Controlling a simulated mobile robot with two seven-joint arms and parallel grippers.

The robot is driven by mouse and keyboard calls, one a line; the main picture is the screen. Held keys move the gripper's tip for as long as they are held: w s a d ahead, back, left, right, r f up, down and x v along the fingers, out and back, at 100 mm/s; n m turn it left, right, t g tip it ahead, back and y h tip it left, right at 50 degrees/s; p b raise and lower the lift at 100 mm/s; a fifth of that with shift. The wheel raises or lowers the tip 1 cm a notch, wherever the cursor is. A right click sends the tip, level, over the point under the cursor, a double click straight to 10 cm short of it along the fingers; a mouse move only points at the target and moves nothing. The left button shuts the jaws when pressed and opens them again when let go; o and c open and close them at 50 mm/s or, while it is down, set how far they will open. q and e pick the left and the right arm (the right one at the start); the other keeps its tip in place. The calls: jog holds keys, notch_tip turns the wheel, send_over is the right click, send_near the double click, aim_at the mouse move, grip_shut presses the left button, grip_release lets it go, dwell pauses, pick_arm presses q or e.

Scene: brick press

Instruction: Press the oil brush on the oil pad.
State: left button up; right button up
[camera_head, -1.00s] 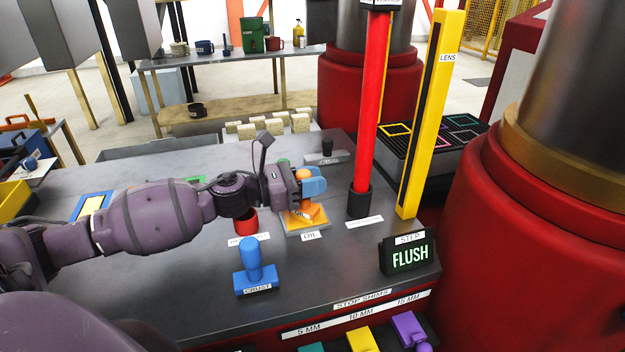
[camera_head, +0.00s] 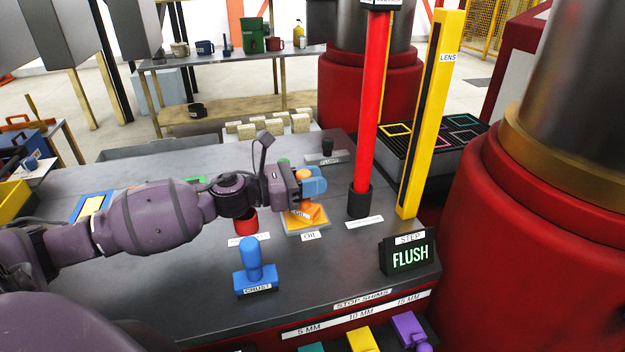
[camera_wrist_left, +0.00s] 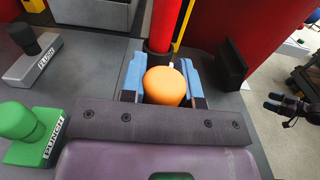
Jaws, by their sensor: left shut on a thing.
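The orange oil brush (camera_head: 309,213) is held in my left gripper (camera_head: 312,184), whose blue fingers are shut on its handle. Its rounded handle top shows between the fingers in the left wrist view (camera_wrist_left: 165,86). The brush's base is over the oil pad (camera_head: 294,230), a flat yellow-orange pad with an OIL label in front. The base is on the pad or just above it; I cannot tell which. The wrist view hides the pad. A dark gripper-like shape, apparently my right gripper (camera_wrist_left: 289,106), is at the right of the wrist view, its jaws unclear.
The blue CRUST stamp (camera_head: 255,268) stands in front of the pad. A red post (camera_head: 373,110) and yellow LENS post (camera_head: 432,115) rise to the right. The FLUSH display (camera_head: 409,254) is at front right. The green PUNCH stamp (camera_wrist_left: 30,135) is left in the wrist view.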

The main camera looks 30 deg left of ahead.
aim_at(313, 203)
pick_arm(q)
jog(key=shift+r, duration=0.1)
jog(key=shift+r+p, duration=0.65)
notch_tip(313, 203, up, 5)
jog(key=p, duration=0.4)
jog(key=shift+r, duration=0.2)
